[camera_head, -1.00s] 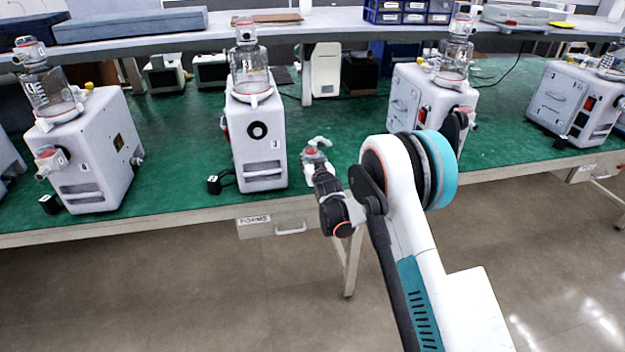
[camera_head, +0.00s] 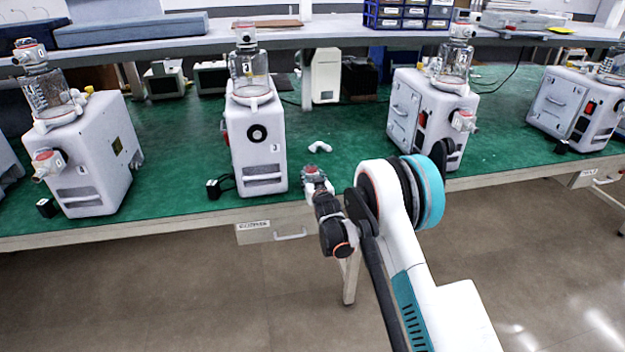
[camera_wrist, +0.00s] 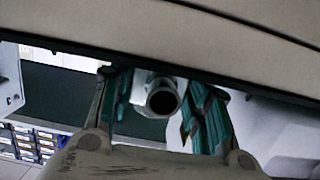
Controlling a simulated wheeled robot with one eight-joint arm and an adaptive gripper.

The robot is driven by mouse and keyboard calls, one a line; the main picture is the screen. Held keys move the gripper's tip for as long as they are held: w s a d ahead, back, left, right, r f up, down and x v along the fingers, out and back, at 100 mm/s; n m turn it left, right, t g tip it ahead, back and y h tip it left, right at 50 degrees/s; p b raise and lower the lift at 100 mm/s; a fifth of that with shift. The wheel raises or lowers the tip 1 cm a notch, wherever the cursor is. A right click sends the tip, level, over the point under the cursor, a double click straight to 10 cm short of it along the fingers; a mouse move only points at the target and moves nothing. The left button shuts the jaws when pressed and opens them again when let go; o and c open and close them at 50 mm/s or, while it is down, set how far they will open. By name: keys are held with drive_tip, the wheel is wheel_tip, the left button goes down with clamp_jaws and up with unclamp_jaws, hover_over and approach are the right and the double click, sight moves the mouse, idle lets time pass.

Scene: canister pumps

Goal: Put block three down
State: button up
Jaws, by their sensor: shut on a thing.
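My gripper (camera_head: 314,178) is at the front edge of the green bench top, right of the second pump from the left. It is shut on a small white fitting with a red part (camera_head: 313,171), which I take to be block three; no number is readable on it. In the wrist view the teal fingers of my gripper (camera_wrist: 162,105) stand on either side of the fitting's white round tube (camera_wrist: 162,92), its dark opening facing the camera. Whether the fitting touches the bench is unclear.
A loose white elbow piece (camera_head: 320,146) lies on the green bench top (camera_head: 345,125) just behind my gripper. The second pump (camera_head: 257,150) stands to the left, another pump (camera_head: 415,105) to the right. The bench between them is otherwise mostly clear.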

drive_tip(key=shift+s+f, duration=0.1)
drive_tip(key=shift+f, duration=0.25)
